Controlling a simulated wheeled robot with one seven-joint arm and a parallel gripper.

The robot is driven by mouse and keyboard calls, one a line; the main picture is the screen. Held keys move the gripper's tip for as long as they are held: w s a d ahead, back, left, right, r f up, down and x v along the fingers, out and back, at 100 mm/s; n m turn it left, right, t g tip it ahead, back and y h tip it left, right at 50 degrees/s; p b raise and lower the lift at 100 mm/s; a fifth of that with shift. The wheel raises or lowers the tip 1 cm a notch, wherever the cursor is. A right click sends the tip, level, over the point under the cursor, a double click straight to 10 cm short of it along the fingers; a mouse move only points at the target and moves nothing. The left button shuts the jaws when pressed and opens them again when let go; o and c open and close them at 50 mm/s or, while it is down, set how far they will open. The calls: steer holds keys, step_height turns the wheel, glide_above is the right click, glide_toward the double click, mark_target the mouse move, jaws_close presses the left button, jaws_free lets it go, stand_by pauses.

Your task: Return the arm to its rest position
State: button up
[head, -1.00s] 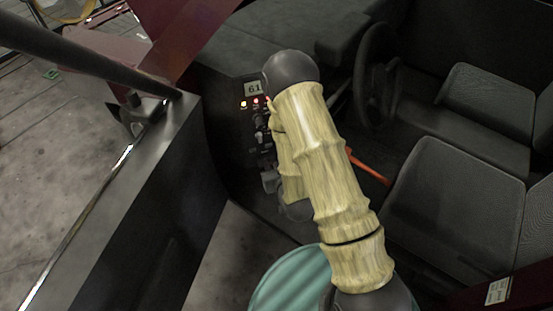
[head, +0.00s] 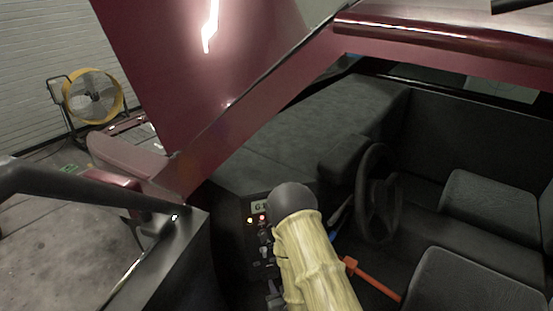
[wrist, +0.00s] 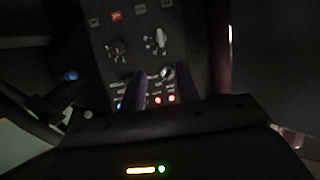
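My arm (head: 312,262) shows in the head view as a pale yellow, bamboo-like link with a dark grey rounded joint (head: 292,197) at its top. It rises from the bottom edge in front of the vehicle's dashboard. My gripper is hidden in the head view. In the wrist view, the two dark fingers of my gripper (wrist: 158,78) stand apart, with small lit indicators of the control panel (wrist: 135,32) visible between them. The gripper looks open and empty. The wrist view is dim, so whether the fingers touch the panel is unclear.
The dashboard panel (head: 262,236) with a small display and knobs is just left of my arm. A steering wheel (head: 378,192), an orange-red lever (head: 370,278) and grey seats (head: 490,205) lie to the right. The open door (head: 165,262) is at left; a yellow fan (head: 94,97) stands behind.

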steer(key=d+r+m+g+h, duration=0.25)
steer(key=d+r+g, duration=0.35)
steer(key=r, duration=0.4)
steer(key=s+d+r+g, duration=0.2)
steer(key=s+d+r, duration=0.1)
steer(key=s+r, duration=0.2)
steer(key=s+d+r+m+g+h+p, duration=0.1)
steer(key=s+d+r+g, duration=0.1)
steer(key=s+d+r, duration=0.2)
steer(key=s+r, duration=0.1)
steer(key=s, duration=0.2)
steer(key=shift+d+r, duration=0.25)
steer(key=shift+w+h, duration=0.1)
steer(key=shift+h, duration=0.15)
